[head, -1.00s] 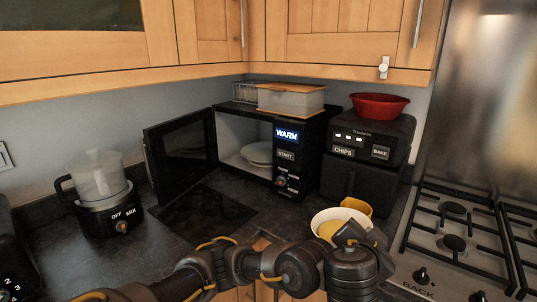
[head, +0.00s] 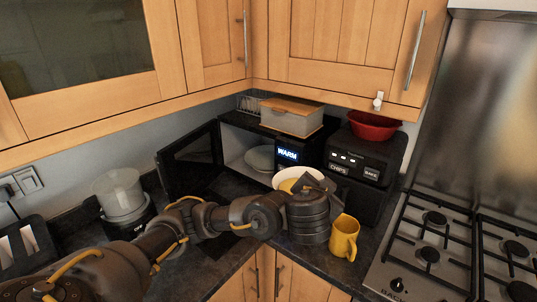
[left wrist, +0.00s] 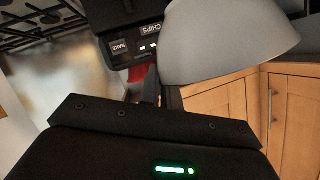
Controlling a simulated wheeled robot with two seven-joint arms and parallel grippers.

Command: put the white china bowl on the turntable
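The white china bowl (head: 308,178) is in front of the open microwave (head: 289,139), with a yellow patch inside it. My left gripper (head: 318,184) is at its right side and appears shut on its rim, holding it above the counter. In the left wrist view the bowl's pale outer side (left wrist: 222,45) fills the upper right, beside the close-set fingers (left wrist: 161,92). The turntable is inside the microwave, where a pale round dish (head: 261,158) shows; I cannot tell them apart. My right gripper is not in view.
The microwave door (head: 192,158) is swung open to the left. A yellow mug (head: 344,238) stands on the counter at right. A black air fryer (head: 365,160) with a red bowl (head: 375,126) on top is right of the microwave. A blender (head: 121,203) and hob (head: 440,245) flank the area.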

